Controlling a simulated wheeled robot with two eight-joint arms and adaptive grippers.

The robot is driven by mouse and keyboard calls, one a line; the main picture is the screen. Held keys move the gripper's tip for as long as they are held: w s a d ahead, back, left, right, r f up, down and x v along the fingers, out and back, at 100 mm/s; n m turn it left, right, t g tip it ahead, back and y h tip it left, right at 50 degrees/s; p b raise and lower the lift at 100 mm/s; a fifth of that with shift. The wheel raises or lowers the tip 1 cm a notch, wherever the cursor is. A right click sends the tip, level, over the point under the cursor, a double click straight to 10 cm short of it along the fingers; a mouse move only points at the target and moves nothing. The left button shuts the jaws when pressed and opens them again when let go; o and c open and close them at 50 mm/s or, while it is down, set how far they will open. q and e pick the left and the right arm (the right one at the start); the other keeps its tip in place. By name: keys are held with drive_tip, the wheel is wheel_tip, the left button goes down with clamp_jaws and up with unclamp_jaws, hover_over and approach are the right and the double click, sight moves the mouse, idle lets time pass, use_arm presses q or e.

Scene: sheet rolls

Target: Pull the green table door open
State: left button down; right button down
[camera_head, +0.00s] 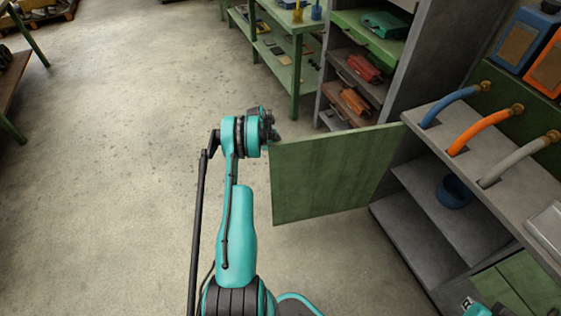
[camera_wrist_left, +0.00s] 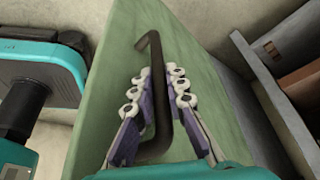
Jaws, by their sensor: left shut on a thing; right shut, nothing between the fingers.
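The green table door (camera_head: 330,175) stands swung out from the grey table (camera_head: 515,190), with its free edge to the left in the head view. My left arm reaches up to that edge, and its fingers are hidden there. In the left wrist view, the green door (camera_wrist_left: 120,60) carries a dark bar handle (camera_wrist_left: 152,50). My left gripper (camera_wrist_left: 160,82) is shut on this handle, with a row of pale rollers on each side. My right gripper (camera_head: 480,310) is only partly in view at the bottom right edge, shut and empty, away from the door.
Inside the table are open grey shelves with a blue bowl (camera_head: 453,191). Blue, orange and grey hoses (camera_head: 480,132) lie over its top. A grey rack (camera_head: 425,60) with drawers stands behind the door. Open concrete floor (camera_head: 110,170) lies to the left.

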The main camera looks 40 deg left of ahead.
use_arm(q)
drive_tip(key=shift+s+a, duration=0.15)
drive_tip(key=shift+a, duration=0.05)
drive_tip(key=c, duration=1.5)
unclamp_jaws()
drive_tip(key=shift+c, duration=0.2)
drive_tip(key=v, duration=1.2)
drive_tip(key=shift+d, duration=0.1)
